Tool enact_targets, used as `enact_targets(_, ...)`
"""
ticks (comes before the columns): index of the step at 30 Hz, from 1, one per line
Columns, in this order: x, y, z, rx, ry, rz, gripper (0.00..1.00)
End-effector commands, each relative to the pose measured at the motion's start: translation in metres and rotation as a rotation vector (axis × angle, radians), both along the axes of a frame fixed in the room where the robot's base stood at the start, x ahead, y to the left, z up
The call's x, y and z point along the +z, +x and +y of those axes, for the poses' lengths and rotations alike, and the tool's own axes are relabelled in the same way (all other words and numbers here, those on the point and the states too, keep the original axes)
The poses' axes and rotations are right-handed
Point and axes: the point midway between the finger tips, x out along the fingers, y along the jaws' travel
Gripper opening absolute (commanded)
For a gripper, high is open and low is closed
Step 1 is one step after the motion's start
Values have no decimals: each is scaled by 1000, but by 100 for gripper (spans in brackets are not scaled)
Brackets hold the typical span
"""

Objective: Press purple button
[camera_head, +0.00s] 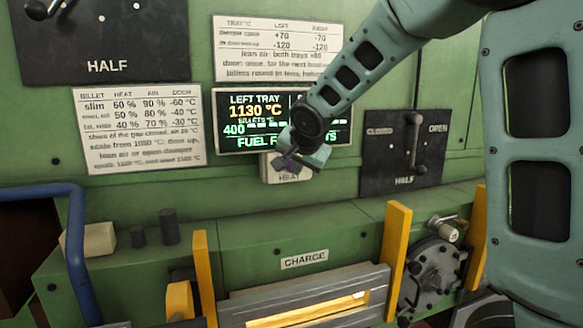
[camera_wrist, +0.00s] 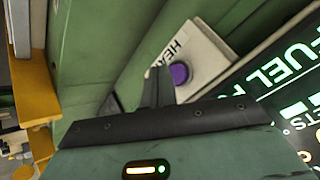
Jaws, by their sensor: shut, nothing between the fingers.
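The purple button (camera_wrist: 179,73) is a round knob on a pale box labelled HEAT (camera_wrist: 203,62) in the wrist view. In the head view the HEAT box (camera_head: 289,179) sits just below the lit display, and my gripper largely covers the button there. My gripper (camera_head: 289,163) is in front of the box. In the wrist view its dark fingers (camera_wrist: 157,75) are shut with nothing between them, and their tips appear just left of the button. I cannot tell whether they touch it.
The display (camera_head: 250,120) reads LEFT TRAY 1130 °C. A lever panel marked CLOSED and OPEN (camera_head: 375,180) is to the right. Below are a ledge labelled CHARGE (camera_head: 304,259), yellow posts (camera_head: 397,230) and a glowing furnace slot (camera_head: 310,312). A blue pipe (camera_head: 77,250) stands left.

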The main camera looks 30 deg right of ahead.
Motion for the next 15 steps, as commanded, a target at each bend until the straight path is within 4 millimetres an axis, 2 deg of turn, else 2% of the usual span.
enact_targets(15,0,7,-3,-2,0,0,0)
